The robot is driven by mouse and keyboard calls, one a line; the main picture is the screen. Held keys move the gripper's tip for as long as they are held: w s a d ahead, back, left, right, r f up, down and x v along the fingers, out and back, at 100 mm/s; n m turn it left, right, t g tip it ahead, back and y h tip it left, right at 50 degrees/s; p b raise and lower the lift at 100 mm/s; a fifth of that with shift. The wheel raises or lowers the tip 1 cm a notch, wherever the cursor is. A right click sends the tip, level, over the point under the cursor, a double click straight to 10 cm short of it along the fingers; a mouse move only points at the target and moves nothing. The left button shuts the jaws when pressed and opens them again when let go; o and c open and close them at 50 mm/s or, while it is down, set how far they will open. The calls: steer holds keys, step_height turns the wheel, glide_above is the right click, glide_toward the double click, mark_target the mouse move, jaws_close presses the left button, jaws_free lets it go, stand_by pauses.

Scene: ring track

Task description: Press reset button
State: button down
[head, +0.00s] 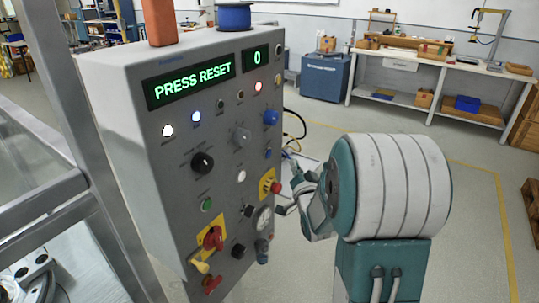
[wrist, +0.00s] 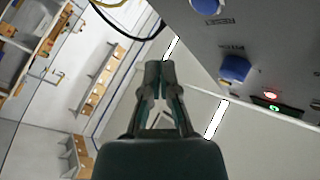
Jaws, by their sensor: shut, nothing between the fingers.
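The grey control panel (head: 185,120) stands at left in the head view, its green display (head: 190,80) reading "PRESS RESET" and a second one (head: 257,56) reading "0". My gripper is shut and empty, apart from the panel.
A red emergency-type knob (head: 213,238) on a yellow plate and another red one (head: 275,187) stick out of the panel. A metal frame (head: 75,130) stands at left. Open floor (head: 480,150) lies at right, before a workbench (head: 440,62) and a blue cabinet (head: 326,77).

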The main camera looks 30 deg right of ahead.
mark_target(272, 152)
steer(key=shift+w+a, duration=0.45)
steer(key=shift+w, duration=0.3)
steer(key=shift+w+a, duration=0.45)
steer(key=shift+w, duration=0.25)
steer(key=shift+w+a, duration=0.45)
steer(key=shift+w, duration=0.3)
steer(key=shift+w+a+r, duration=0.1)
steer(key=shift+w+a, duration=0.15)
steer(key=shift+w, duration=0.05)
steer(key=shift+w+a, duration=0.2)
steer(key=shift+w, duration=0.15)
stand_by(0.5)
stand_by(0.3)
steer(key=shift+s+d, duration=0.45)
steer(key=shift+s, duration=0.25)
steer(key=shift+s, duration=0.1)
steer(key=s+d, duration=0.1)
steer(key=s, duration=0.1)
steer(key=s+d, duration=0.1)
steer(key=s, duration=0.1)
steer(key=shift+s+d, duration=0.1)
steer(key=shift+d, duration=0.2)
